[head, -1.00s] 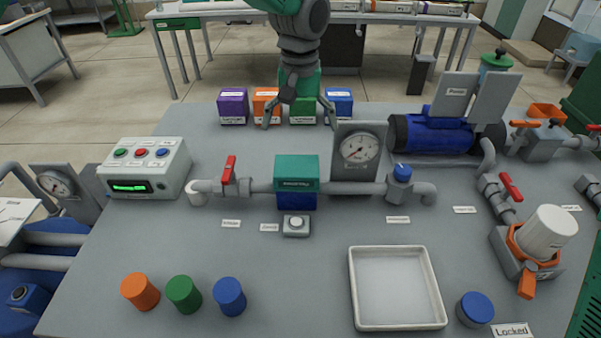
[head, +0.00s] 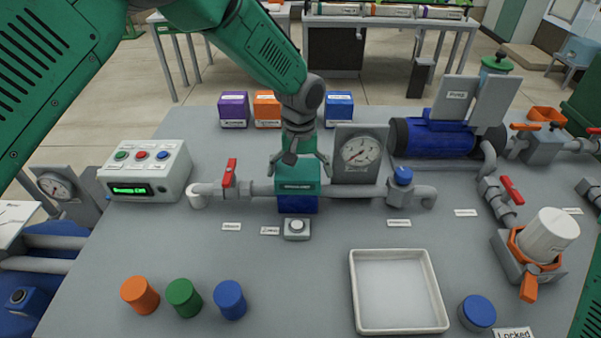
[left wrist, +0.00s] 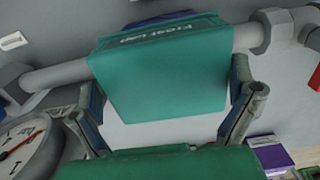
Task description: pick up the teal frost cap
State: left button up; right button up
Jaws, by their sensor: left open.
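The teal frost cap (head: 298,171) sits over a blue body (head: 297,204) on the grey pipe, in the middle of the bench. It fills the middle of the left wrist view (left wrist: 160,80), with its label at the top edge. My left gripper (head: 299,163) is open just above and behind the cap. In the left wrist view, one finger is at each side of the cap, with a gap visible beside each. My right gripper is not in view.
A round gauge (head: 360,152) stands close right of the cap. A red valve handle (head: 230,172) is on the pipe to the left, a blue-capped fitting (head: 402,177) to the right. A white tray (head: 441,310) and coloured cylinders (head: 184,297) are in front.

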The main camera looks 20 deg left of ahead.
pick_arm(q)
jog(key=shift+s+a+f, duration=0.1)
jog(key=shift+a+f, duration=0.25)
jog(key=shift+a, duration=0.05)
jog(key=c, duration=0.8)
jog(key=shift+d, duration=0.15)
jog(key=shift+d, duration=0.1)
